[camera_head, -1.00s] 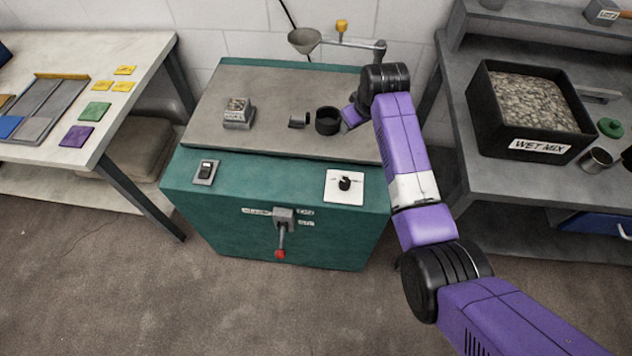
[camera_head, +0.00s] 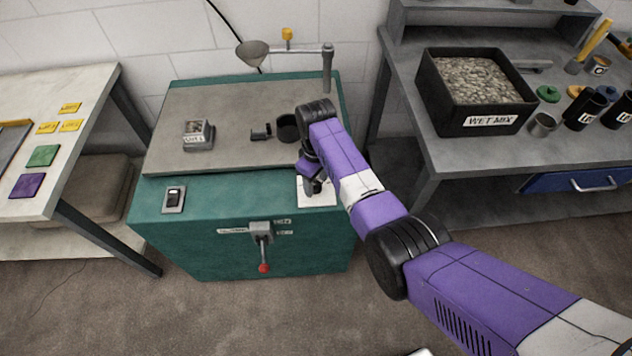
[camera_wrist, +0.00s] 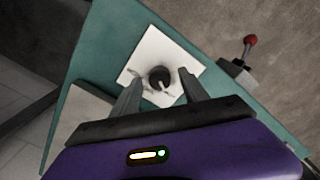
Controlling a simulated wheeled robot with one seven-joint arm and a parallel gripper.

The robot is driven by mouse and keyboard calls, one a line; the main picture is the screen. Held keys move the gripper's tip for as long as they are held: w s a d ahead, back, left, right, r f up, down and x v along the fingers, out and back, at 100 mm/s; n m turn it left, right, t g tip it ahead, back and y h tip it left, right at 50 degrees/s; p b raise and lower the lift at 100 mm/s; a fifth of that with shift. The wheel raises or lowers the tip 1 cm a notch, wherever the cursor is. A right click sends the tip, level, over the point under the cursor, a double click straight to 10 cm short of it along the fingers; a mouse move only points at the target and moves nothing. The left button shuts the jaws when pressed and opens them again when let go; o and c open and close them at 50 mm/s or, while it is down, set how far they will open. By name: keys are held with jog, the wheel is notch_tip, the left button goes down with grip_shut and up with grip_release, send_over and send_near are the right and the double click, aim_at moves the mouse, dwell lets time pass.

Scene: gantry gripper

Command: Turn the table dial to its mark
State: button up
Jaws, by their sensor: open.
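The dial is a round black knob (camera_wrist: 159,77) on a white square plate (camera_wrist: 150,50) with thin dark markings, on the front part of the green cabinet (camera_head: 205,240). In the head view the plate (camera_head: 320,197) shows only in part; my arm and gripper (camera_head: 312,186) hide most of the dial. In the wrist view my gripper (camera_wrist: 158,95) is open. One finger is on each side of the knob in the picture, with a gap to it. I cannot tell how far above the plate the fingertips are, nor which way the dial points against its mark.
A lever with a red knob (camera_head: 263,267) sticks out of the cabinet front; it shows in the wrist view (camera_wrist: 250,40). A switch (camera_head: 174,198) is at the left.

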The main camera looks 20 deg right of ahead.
jog(key=shift+f, duration=0.25)
grip_shut()
